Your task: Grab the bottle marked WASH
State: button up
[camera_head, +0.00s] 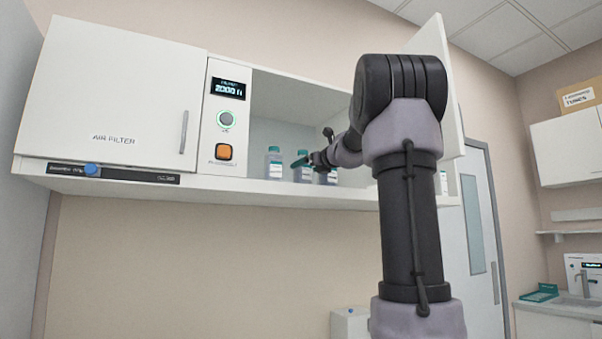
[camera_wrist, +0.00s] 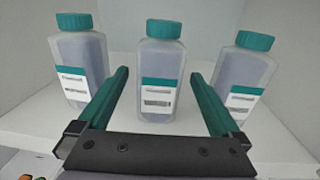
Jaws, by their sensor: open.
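Several clear bottles with teal caps and white, teal-topped labels stand upright on the cabinet shelf. The wrist view shows a left bottle (camera_wrist: 80,60), a middle bottle (camera_wrist: 160,68) and a right bottle (camera_wrist: 243,72). The label print is too small to read, so I cannot tell which is marked WASH. My gripper (camera_wrist: 160,75) is open, its teal fingers pointing at the middle bottle, one to each side of it in the picture. I cannot tell how far the fingertips reach along it. In the head view, my gripper (camera_head: 305,162) is among the bottles, partly covering them.
A control panel (camera_head: 223,120) and the closed AIR FILTER cabinet door (camera_head: 115,95) are at left. Neighbouring bottles stand close on both sides.

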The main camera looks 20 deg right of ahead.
aim_at(298, 169)
jog(key=shift+w+a+r, duration=0.1)
jog(key=shift+w+a, duration=0.1)
jog(key=shift+w, duration=1.35)
jog(key=shift+w+a, duration=0.15)
jog(key=shift+w, duration=1.4)
jog(key=c, duration=1.3)
grip_shut()
jog(key=shift+r, duration=0.15)
